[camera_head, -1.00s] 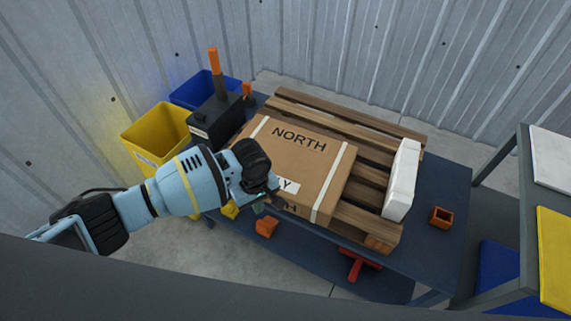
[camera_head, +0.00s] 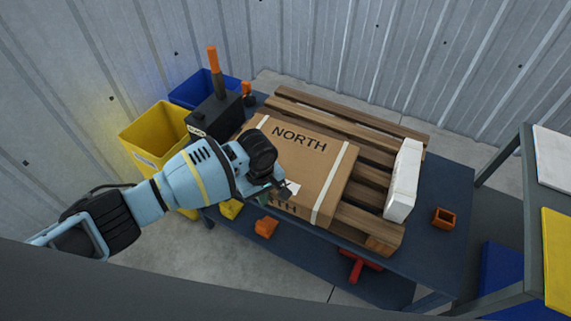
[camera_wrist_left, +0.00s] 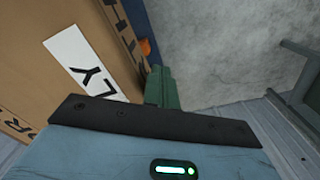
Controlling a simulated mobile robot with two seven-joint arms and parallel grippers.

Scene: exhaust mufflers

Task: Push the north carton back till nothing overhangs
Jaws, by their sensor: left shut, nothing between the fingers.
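The brown carton (camera_head: 311,163) marked NORTH, with white straps, lies on a wooden pallet (camera_head: 366,228) on a dark blue table (camera_head: 440,255). The carton's front face, with part of its lettering, faces me; I cannot tell how far it overhangs the pallet. My left gripper (camera_head: 284,191) is at the carton's front left, over its white label, and hides part of that side. In the left wrist view the shut green fingers (camera_wrist_left: 160,87) are beside the carton (camera_wrist_left: 40,50) and its label (camera_wrist_left: 75,62); contact is unclear. My right gripper is out of view.
A white block (camera_head: 404,180) stands on the pallet's right side. An orange box (camera_head: 443,218) is on the table's right. A black device (camera_head: 214,118), yellow bin (camera_head: 155,132) and blue bin (camera_head: 190,90) are at the left. A red tool (camera_head: 357,265) lies on the lower level.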

